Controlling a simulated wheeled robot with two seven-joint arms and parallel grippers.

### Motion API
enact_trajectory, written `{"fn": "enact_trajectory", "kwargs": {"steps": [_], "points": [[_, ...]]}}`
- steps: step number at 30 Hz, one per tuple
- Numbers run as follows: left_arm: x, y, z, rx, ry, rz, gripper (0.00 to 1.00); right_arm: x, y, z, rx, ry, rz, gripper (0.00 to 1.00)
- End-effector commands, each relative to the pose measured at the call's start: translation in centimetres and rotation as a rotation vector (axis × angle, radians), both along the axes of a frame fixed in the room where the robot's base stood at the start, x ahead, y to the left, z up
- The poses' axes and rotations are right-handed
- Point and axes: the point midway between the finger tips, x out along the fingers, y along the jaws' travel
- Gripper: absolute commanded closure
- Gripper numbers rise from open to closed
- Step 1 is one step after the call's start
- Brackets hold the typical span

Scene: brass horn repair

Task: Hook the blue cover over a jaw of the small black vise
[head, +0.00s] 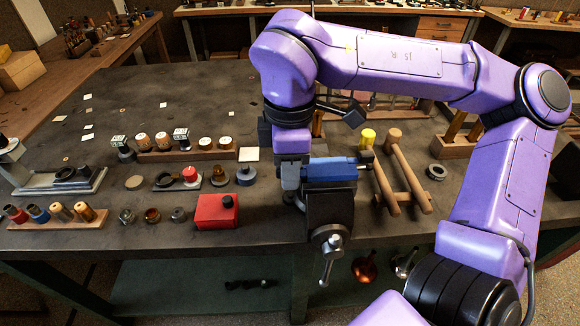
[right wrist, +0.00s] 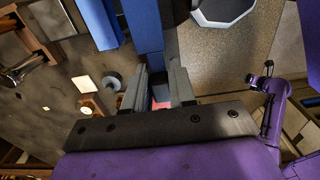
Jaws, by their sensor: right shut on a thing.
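The blue cover (head: 330,171) lies lengthwise at the top of the small black vise (head: 328,208), at the table's front edge. My right gripper (head: 291,178) points down at the cover's left end and is shut on it. In the right wrist view, the blue cover (right wrist: 147,28) runs away from between the fingers (right wrist: 157,95). A second blue strip (right wrist: 97,22) runs parallel beside it, with a gap. Whether the held cover is seated over a jaw or only lies close to it is hidden. My left gripper is not seen.
A red box (head: 215,211) stands left of the vise. The vise handle (head: 330,262) hangs past the front edge. The table's back left is mostly clear.

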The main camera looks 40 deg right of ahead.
Motion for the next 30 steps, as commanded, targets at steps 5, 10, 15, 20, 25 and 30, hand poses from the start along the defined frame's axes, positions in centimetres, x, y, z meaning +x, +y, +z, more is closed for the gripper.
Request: {"fn": "enact_trajectory", "kwargs": {"steps": [5, 10, 15, 20, 25, 30], "points": [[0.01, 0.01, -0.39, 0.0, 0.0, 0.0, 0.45, 0.05, 0.0, -0.05, 0.0, 0.0, 0.0, 1.0], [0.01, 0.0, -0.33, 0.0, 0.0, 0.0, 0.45, 0.04, 0.01, -0.01, 0.0, 0.0, 0.0, 1.0], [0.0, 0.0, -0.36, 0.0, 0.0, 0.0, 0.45, 0.04, 0.01, -0.02, 0.0, 0.0, 0.0, 1.0], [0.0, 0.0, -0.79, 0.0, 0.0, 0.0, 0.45, -0.03, 0.02, -0.15, 0.0, 0.0, 0.0, 1.0], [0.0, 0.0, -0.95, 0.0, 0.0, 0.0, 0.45, -0.09, 0.03, -0.03, 0.0, 0.0, 0.001, 1.0], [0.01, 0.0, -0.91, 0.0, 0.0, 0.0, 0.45, -0.08, 0.03, 0.0, 0.0, 0.0, 0.001, 1.0]]}}
